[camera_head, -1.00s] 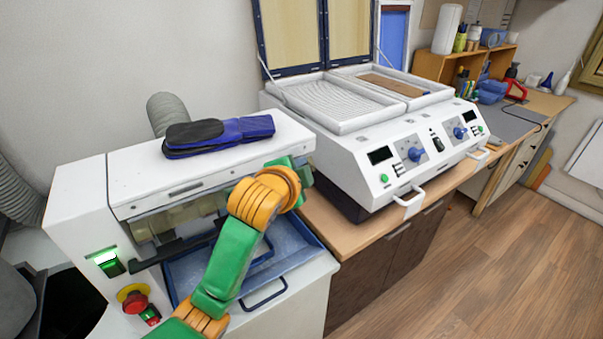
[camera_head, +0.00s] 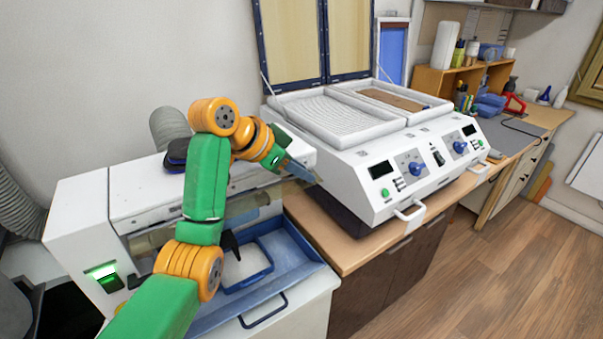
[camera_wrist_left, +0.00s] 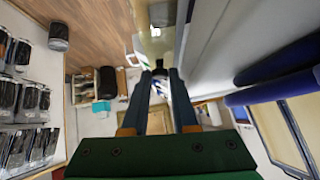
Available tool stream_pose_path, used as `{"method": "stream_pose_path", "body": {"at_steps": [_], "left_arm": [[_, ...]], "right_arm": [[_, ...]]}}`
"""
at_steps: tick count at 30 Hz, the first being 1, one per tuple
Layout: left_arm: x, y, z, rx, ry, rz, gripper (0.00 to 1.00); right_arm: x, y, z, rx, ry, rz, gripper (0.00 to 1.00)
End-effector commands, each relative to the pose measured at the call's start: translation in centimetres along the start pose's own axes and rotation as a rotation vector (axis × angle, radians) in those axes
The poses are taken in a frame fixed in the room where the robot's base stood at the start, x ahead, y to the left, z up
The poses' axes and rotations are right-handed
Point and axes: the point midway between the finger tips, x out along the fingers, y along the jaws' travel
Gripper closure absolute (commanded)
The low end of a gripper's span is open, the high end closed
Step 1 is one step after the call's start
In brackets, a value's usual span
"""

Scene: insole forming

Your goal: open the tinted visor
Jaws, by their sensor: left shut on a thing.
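The tinted visor (camera_head: 257,201) is a brownish see-through panel along the front of the white machine (camera_head: 85,215) on the left. It juts forward, raised over the blue tray, and my arm hides its middle. My left gripper (camera_head: 304,172) is at the visor's right end, shut on it; the exact grip is hard to see. In the left wrist view, the fingers (camera_wrist_left: 161,76) reach forward close together, with a tinted panel (camera_wrist_left: 156,42) beyond them. My right gripper is not in view.
A blue tray (camera_head: 300,262) lies below the visor. Floor at right is clear.

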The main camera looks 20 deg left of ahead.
Motion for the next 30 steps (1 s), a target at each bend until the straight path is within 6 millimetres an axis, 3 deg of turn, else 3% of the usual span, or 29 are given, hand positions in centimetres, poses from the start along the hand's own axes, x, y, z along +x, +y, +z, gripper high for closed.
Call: {"method": "stream_pose_path", "body": {"at_steps": [24,25,27,28,30], "left_arm": [[-0.23,-0.44,-0.26,-0.079,0.002,0.077,1.0],[-0.23,-0.44,-0.25,-0.079,0.002,0.077,0.71],[-0.22,-0.44,-0.25,-0.079,0.002,0.077,0.52],[-0.22,-0.44,-0.24,-0.079,0.002,0.077,0.44],[-0.22,-0.45,-0.24,-0.079,0.002,0.076,0.44]], "right_arm": [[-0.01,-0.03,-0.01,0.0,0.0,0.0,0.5],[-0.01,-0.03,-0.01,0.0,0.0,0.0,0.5],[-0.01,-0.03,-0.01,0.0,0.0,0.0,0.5],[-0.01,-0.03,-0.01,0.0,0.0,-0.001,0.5],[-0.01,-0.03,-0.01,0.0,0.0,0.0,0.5]]}}
